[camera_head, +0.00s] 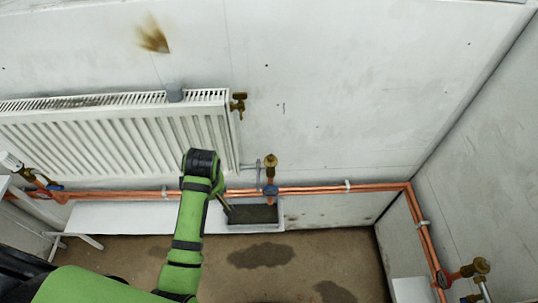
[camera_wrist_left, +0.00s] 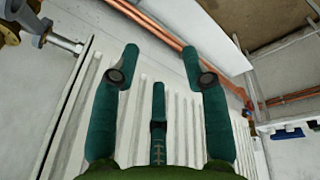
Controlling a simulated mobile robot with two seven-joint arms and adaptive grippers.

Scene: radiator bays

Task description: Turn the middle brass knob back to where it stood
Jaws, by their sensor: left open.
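The middle brass knob (camera_head: 270,160) stands upright on a valve at the lower right corner of the radiator, above the copper pipe. In the left wrist view a brass fitting (camera_wrist_left: 14,18) is cut off at the upper left; I cannot tell for sure that it is the same valve. My left arm reaches up from the bottom in the head view, its gripper mostly hidden by the wrist, left of the knob and apart from it. In the wrist view my left gripper (camera_wrist_left: 159,58) is open and empty, facing the radiator's ribs. My right gripper is not in view.
A white ribbed radiator (camera_head: 110,135) hangs on the wall, with a brass fitting (camera_head: 238,104) at its upper right. Copper pipes (camera_head: 330,187) run along the wall. A grey tray (camera_head: 282,212) lies below the knob. Another brass valve (camera_head: 481,266) stands at right. The floor has dark stains.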

